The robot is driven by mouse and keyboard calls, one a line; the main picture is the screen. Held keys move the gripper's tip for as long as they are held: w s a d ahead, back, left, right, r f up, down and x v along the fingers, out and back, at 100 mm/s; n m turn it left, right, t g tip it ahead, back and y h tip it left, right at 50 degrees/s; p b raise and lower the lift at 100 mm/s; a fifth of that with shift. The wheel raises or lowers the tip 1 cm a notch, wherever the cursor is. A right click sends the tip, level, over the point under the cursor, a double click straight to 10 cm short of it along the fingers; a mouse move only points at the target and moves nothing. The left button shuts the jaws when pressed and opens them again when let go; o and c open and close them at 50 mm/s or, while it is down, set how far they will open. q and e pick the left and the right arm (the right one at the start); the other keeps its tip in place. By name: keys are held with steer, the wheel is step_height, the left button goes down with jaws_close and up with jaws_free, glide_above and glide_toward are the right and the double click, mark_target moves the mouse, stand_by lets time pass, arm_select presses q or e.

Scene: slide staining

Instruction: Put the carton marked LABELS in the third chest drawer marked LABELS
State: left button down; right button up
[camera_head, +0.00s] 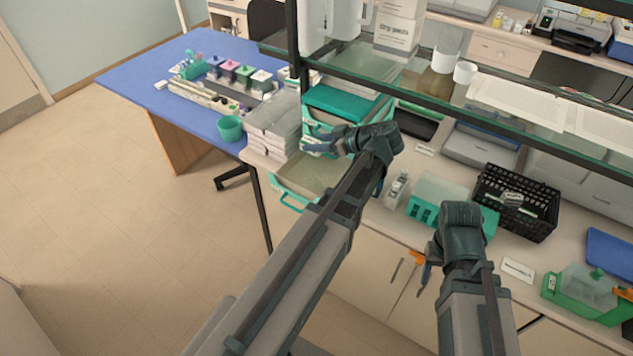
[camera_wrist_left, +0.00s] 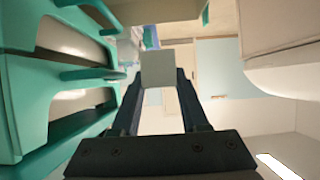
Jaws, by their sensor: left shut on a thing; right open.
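My left gripper (camera_head: 318,142) is in front of the green drawer chest (camera_head: 345,103), above a pulled-out drawer (camera_head: 312,176). It is shut on a small pale carton (camera_wrist_left: 157,68), seen between its fingertips (camera_wrist_left: 158,88) in the left wrist view. The carton's marking cannot be read. The drawer chest (camera_wrist_left: 30,110) also shows at the left of the wrist view, with teal handles. I cannot read its labels or tell which drawer is out. My arm hides part of the chest. My right gripper (camera_head: 426,268) is open and empty near the counter's front edge.
Stacked grey boxes (camera_head: 273,125) stand left of the chest. A green cup (camera_head: 230,127) is on the blue table (camera_head: 190,100). A black basket (camera_head: 515,200) and a green rack (camera_head: 440,198) stand to the right. A glass shelf (camera_head: 440,95) runs above the counter.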

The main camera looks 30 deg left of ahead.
mark_target(317, 181)
arm_select(q)
step_height(317, 181, down, 12)
steer(key=b, duration=1)
steer(key=shift+f+b, duration=0.1)
steer(key=shift+b, duration=0.25)
steer(key=shift+r, duration=0.2)
steer(key=shift+f, duration=0.15)
steer(key=c, duration=0.9)
jaws_free()
steer(key=shift+f, duration=0.1)
steer(key=o, duration=0.5)
